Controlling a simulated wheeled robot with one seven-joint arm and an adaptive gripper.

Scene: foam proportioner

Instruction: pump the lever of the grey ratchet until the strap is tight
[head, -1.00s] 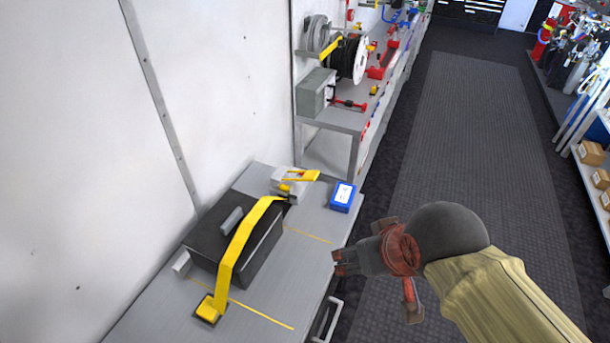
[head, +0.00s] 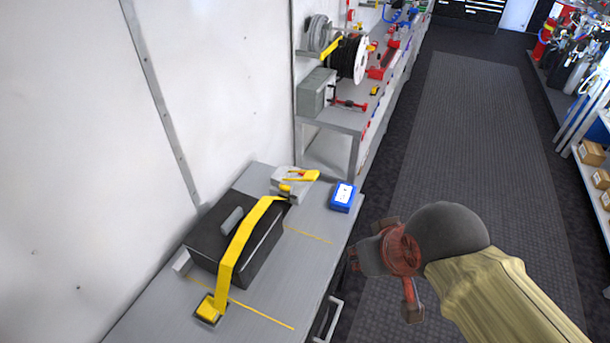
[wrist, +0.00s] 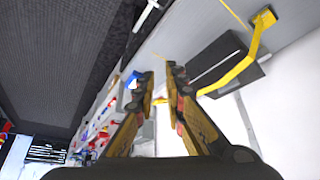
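The grey ratchet (head: 288,190) with its yellow lever (head: 303,176) sits at the far end of the bench, beyond a black case (head: 206,240). The yellow strap (head: 240,241) runs over the case from a yellow anchor (head: 208,309) at the near side to the ratchet. Whether the strap is slack is hard to tell. My gripper (head: 353,260) is beside the bench's right edge, apart from the ratchet and strap. In the wrist view my gripper (wrist: 159,80) has its two fingers spread with nothing between them; the strap (wrist: 236,72) and case (wrist: 222,65) show beyond.
A blue box with a white label (head: 342,196) stands right of the ratchet. The bench (head: 265,318) has bare room at its front right. A white wall (head: 90,150) closes the left side. A second bench (head: 336,118) with reels stands behind. The floor (head: 450,150) is clear.

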